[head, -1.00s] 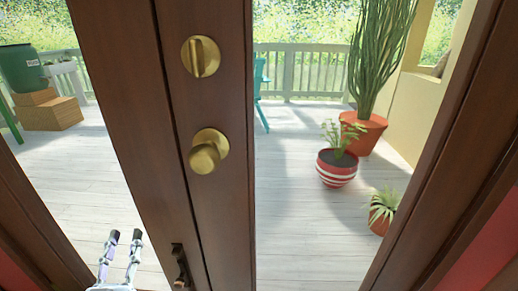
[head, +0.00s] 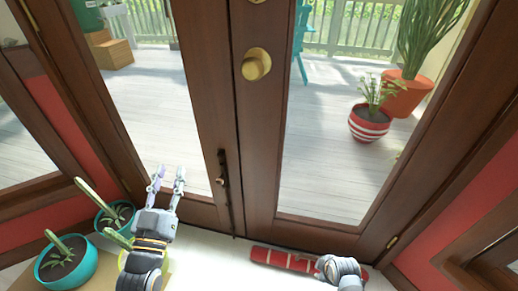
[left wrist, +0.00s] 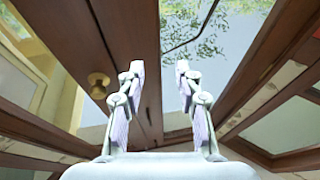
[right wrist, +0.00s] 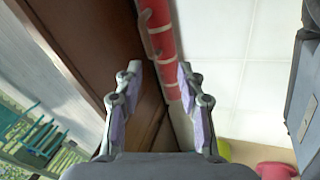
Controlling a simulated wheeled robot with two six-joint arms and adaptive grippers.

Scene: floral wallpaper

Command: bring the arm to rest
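My left gripper (head: 169,174) is up in front of the left glass door in the head view, left of the dark door handle (head: 223,168). Its fingers are apart and empty, and the left wrist view shows the same open gap (left wrist: 160,70) with the doors beyond. My right arm (head: 342,272) shows at the bottom of the head view, over the right end of a red striped roll on the floor; its fingertips are hidden there. In the right wrist view my right gripper (right wrist: 159,70) is open, with nothing between its fingers and the roll (right wrist: 157,30) beyond.
Closed-looking brown double doors (head: 262,150) with a brass knob (head: 256,66) stand ahead. The red striped roll (head: 285,259) lies along their foot. Potted succulents, one in a teal pot (head: 70,268), stand close by my left arm. Beyond the glass is a deck with a striped pot (head: 368,124).

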